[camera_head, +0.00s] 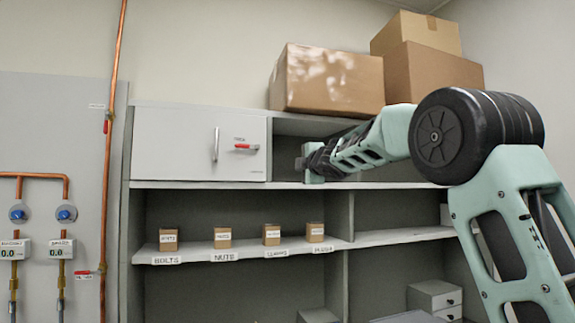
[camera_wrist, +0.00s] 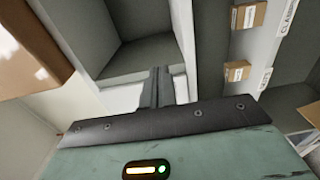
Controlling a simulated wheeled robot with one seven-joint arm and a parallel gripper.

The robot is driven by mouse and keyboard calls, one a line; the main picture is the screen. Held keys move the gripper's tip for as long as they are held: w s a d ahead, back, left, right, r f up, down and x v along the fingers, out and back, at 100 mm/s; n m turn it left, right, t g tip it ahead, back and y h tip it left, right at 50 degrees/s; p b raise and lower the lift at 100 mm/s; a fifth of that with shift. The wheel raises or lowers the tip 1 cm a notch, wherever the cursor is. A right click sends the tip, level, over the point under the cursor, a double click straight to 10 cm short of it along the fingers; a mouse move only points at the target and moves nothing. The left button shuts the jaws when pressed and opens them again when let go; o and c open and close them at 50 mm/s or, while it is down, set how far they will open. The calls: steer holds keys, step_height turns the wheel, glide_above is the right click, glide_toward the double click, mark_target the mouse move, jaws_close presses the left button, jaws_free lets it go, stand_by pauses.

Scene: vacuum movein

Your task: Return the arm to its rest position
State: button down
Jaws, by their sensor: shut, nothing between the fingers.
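My arm reaches in from the right in the head view, its pale green links bent at a large black joint. My gripper (camera_head: 303,163) is at the front of the open upper compartment, just right of the closed white cabinet door (camera_head: 185,145). In the wrist view my gripper (camera_wrist: 161,72) shows with its two dark fingers together and nothing between them. The fingers point toward the grey compartment (camera_wrist: 135,60). I cannot tell how far the fingertips are from the shelf edge.
The door has a handle (camera_head: 215,145) and a red latch (camera_head: 246,147). Small boxes (camera_head: 222,237) stand on the labelled shelf (camera_head: 200,252) below. Large cartons (camera_head: 327,80) sit on top of the unit. A copper pipe (camera_head: 113,100) and blue-knobbed gauges (camera_head: 66,213) are at left.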

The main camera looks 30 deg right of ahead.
steer(key=shift+s+d, duration=0.35)
steer(key=shift+d, duration=0.35)
steer(key=shift+s+d, duration=0.3)
steer(key=shift+d, duration=0.4)
steer(key=s+a+f+m+g+y+b, duration=0.1)
steer(key=s+a+f+m+g+b, duration=0.15)
steer(key=s+a+f, duration=0.6)
steer(key=s+a+f+m+g+y+b, duration=0.1)
steer(key=s+a+f+m+g+y, duration=0.2)
steer(key=a+f, duration=0.9)
steer(key=s+a+f+m+g+b, duration=0.1)
steer(key=s+a+f+g, duration=0.4)
steer(key=a+f, duration=0.55)
steer(key=s+a+f+g+b, duration=0.1)
steer(key=s+f+g, duration=0.1)
steer(key=s+f, duration=0.4)
steer(key=s+a+f+m+g+b, duration=0.1)
steer(key=s+f+g, duration=0.2)
steer(key=s+f, duration=0.4)
steer(key=s+a+f+m+g+b, duration=0.1)
steer(key=s+f, duration=0.5)
steer(key=s, duration=1.3)
steer(key=shift+s+f+g+h, duration=0.15)
steer(key=shift+f+g+h, duration=0.2)
steer(key=shift+g, duration=0.3)
steer(key=shift+r, duration=0.1)
